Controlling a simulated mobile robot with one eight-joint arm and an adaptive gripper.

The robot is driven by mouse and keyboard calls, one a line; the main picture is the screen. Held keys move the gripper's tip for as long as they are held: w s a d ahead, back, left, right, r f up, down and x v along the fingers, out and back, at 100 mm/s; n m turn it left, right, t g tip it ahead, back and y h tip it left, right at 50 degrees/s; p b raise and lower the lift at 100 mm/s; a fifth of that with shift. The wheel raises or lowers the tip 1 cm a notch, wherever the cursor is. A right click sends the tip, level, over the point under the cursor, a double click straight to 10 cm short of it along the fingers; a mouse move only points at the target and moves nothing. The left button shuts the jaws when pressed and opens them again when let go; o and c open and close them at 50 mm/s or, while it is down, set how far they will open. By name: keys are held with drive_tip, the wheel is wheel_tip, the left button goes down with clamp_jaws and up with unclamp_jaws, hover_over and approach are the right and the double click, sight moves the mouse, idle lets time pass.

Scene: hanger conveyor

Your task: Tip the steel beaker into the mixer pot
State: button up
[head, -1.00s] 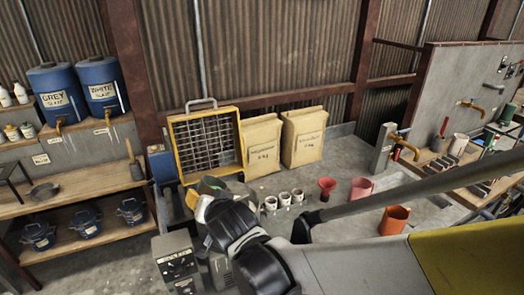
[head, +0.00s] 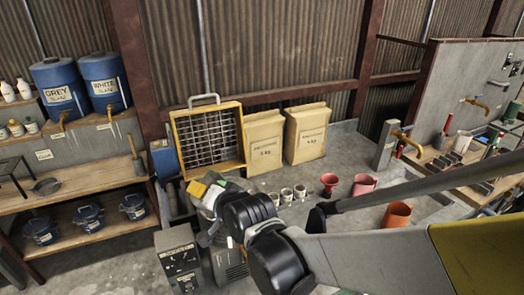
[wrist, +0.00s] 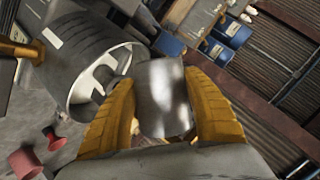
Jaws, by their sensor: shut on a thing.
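The steel beaker (wrist: 163,108) is between the yellow fingers of my gripper (wrist: 160,80) in the wrist view, tilted in the picture. Its contents cannot be made out. A large grey round vessel with a pale rim, apparently the mixer pot (wrist: 78,50), lies just left of the beaker in that view. Its open mouth faces the camera side, with a pale part inside. The beaker looks close to the rim; whether they touch cannot be told. In the head view my gripper (head: 204,188) is partly hidden by my wrist, and the beaker and pot cannot be made out clearly.
A control box (head: 177,262) stands below my gripper. White cups (head: 286,194), a red funnel (head: 329,184), a pink cup (head: 364,184) and an orange cup (head: 397,215) stand on the bench at right.

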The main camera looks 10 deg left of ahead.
idle(0.4)
drive_tip(key=shift+m+y+b, duration=0.3)
drive_tip(key=shift+m+y, duration=0.2)
drive_tip(key=shift+f+m+g+y+b, duration=0.1)
drive_tip(key=shift+m+g+y+b, duration=0.55)
drive_tip(key=shift+m, duration=0.15)
idle(1.1)
drive_tip(key=shift+w+d+f+m+g+y+b, duration=0.1)
drive_tip(key=shift+d+f+m+g+y+b, duration=0.1)
drive_tip(key=shift+m+y+b, duration=0.4)
drive_tip(key=shift+w+d+f+m+g+y+b, duration=0.1)
drive_tip(key=shift+f+m+y+b, duration=0.1)
drive_tip(key=shift+m+b, duration=0.4)
idle(1.6)
drive_tip(key=shift+w+d+y+b, duration=0.15)
drive_tip(key=shift+y+b, duration=0.2)
drive_tip(key=shift+b, duration=0.35)
idle(0.5)
